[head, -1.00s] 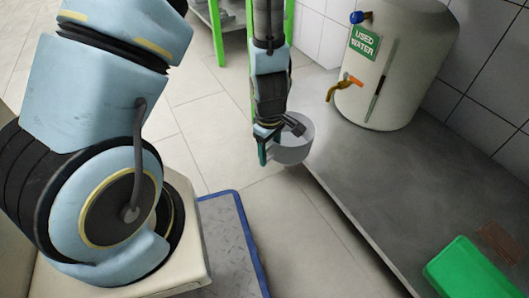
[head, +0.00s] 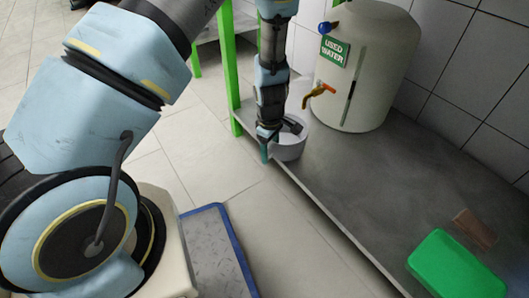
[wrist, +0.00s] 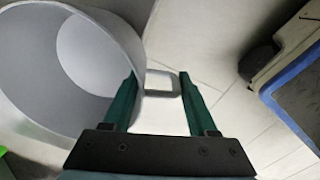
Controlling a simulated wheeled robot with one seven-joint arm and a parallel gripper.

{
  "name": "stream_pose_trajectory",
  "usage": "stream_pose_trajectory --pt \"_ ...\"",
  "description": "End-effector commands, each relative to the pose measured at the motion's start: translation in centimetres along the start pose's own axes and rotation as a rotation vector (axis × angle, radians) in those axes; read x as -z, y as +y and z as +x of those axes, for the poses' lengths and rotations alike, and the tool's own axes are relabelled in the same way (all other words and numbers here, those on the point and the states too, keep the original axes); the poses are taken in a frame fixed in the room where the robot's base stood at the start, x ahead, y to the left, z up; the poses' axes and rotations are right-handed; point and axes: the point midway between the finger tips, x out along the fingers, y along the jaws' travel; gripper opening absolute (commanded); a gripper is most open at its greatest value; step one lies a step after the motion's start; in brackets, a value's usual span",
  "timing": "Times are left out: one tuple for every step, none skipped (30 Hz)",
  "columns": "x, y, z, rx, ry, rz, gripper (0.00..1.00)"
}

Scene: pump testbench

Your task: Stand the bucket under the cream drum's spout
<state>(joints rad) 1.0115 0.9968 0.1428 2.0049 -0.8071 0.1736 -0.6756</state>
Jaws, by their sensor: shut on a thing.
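The light grey bucket (head: 291,148) is at the left edge of the bench, below and left of the orange-handled spout (head: 314,93) on the cream drum (head: 385,70). I cannot tell whether its base touches the bench. My gripper (head: 265,150) is at the bucket's left side, with the arm coming down from above. In the wrist view, the green fingers of my gripper (wrist: 158,82) are around the loop handle (wrist: 164,93) on the side of the bucket (wrist: 95,45). The bucket looks empty. My wrist hides part of it in the head view.
The drum bears a green "USED WATER" sign (head: 333,51) and a blue valve (head: 325,27). A green box (head: 455,265) and a brown piece (head: 475,227) lie on the grey bench (head: 375,185). A green-framed rack (head: 228,70) stands behind. The bench middle is clear.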

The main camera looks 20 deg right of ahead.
Motion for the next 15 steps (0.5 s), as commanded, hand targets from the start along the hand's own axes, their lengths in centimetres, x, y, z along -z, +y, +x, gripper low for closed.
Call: stream_pose_trajectory --pt "0.0 0.5 -0.3 0.0 0.002 0.002 0.0" --pt "0.0 0.8 -0.3 -0.001 0.002 0.002 0.0" --pt "0.0 1.2 -0.3 0.0 0.002 0.002 0.0" --pt "-0.1 1.4 -0.3 0.0 0.002 0.002 0.0" --pt "-0.1 1.7 -0.2 0.0 0.001 0.003 0.0" --pt "-0.1 2.1 -0.1 -0.001 0.002 0.002 0.0" --pt "-0.1 2.5 -0.1 -0.002 0.002 0.003 0.0" --pt "-0.1 2.7 0.0 -0.001 0.002 0.003 0.0" --pt "-0.1 3.1 0.0 -0.001 0.002 0.002 0.0" --pt "-0.1 3.4 0.0 -0.001 0.002 0.002 0.0" --pt "-0.2 3.6 0.0 -0.001 0.002 0.002 0.0" --pt "-0.2 4.0 0.1 -0.001 0.002 0.003 0.0" --pt "-0.3 4.2 0.1 0.0 0.001 0.003 0.0" --pt "-0.3 4.6 0.2 -0.001 0.001 0.003 0.0" --pt "-0.2 5.0 0.3 -0.002 0.002 0.002 0.0"
